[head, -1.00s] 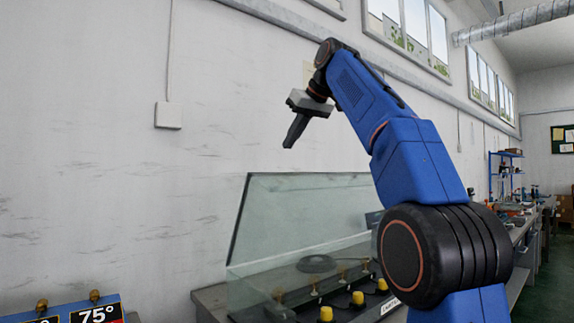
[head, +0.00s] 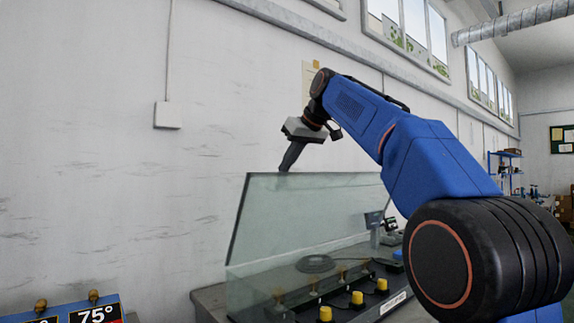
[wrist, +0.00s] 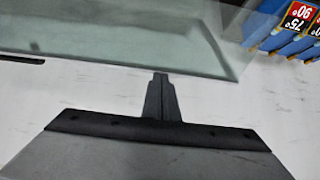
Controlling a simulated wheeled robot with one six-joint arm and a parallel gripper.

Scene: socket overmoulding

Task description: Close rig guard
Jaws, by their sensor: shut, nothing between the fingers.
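The rig guard (head: 300,215) is a clear glass-like cover, raised and tilted up over the rig (head: 345,295) on the bench. In the wrist view the guard (wrist: 120,40) spans the upper part, with its edge close to my fingertips. My gripper (head: 286,168) is shut and empty, pointing down at the guard's top edge. It also shows in the wrist view (wrist: 160,80), with the fingers together. I cannot tell whether the fingertips touch the guard or are just behind it.
Yellow knobs (head: 357,298) line the rig's front. A blue unit with temperature labels (head: 95,312) stands at the lower left, also in the wrist view (wrist: 290,30). The white wall (head: 90,150) is close behind. A blue shelf (head: 505,160) is far right.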

